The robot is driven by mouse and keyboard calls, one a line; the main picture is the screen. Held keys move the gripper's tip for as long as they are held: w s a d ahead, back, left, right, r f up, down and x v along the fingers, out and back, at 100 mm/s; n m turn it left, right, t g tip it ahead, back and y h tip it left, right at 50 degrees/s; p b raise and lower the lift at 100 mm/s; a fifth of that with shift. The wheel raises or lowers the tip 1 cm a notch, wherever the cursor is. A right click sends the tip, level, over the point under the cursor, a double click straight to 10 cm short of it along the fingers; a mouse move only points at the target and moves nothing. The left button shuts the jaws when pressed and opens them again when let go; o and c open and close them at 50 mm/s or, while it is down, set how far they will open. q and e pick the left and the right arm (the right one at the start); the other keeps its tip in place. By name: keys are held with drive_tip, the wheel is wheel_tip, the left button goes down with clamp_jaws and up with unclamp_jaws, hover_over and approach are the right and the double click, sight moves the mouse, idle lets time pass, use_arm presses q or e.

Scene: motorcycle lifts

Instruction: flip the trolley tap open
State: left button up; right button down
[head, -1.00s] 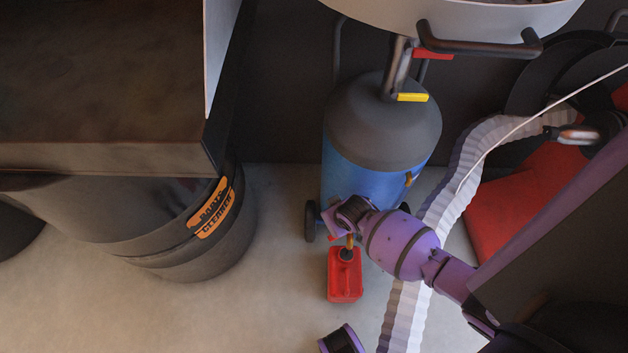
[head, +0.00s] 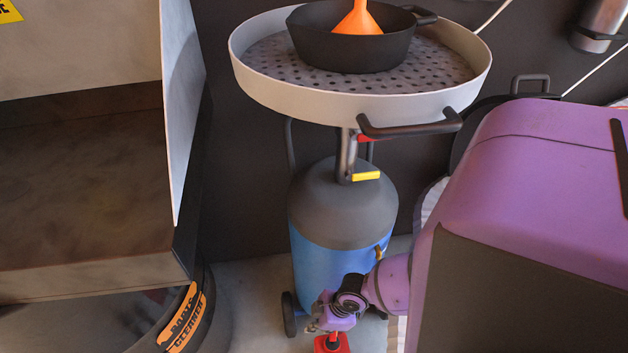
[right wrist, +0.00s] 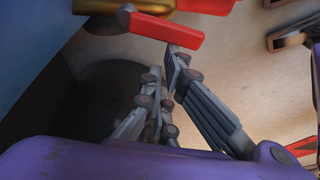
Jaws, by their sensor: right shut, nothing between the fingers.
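The trolley has a blue tank (head: 315,265) with a dark grey top, below a round white tray (head: 300,95). In the right wrist view, a brass tap (right wrist: 130,8) with a red lever (right wrist: 165,38) shows at the top, beside the blue tank. My right gripper (right wrist: 166,72) is shut and empty, its fingertips just below the lever; I cannot tell whether they touch. My left gripper is not in view.
A parts cleaner (head: 185,320) stands at left. My arm covers the right.

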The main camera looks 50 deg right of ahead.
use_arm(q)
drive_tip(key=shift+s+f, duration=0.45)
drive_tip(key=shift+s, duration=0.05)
use_arm(e)
drive_tip(key=shift+s+n, duration=0.3)
drive_tip(key=shift+s, duration=0.25)
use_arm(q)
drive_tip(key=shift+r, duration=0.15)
use_arm(e)
drive_tip(key=shift+r, duration=0.2)
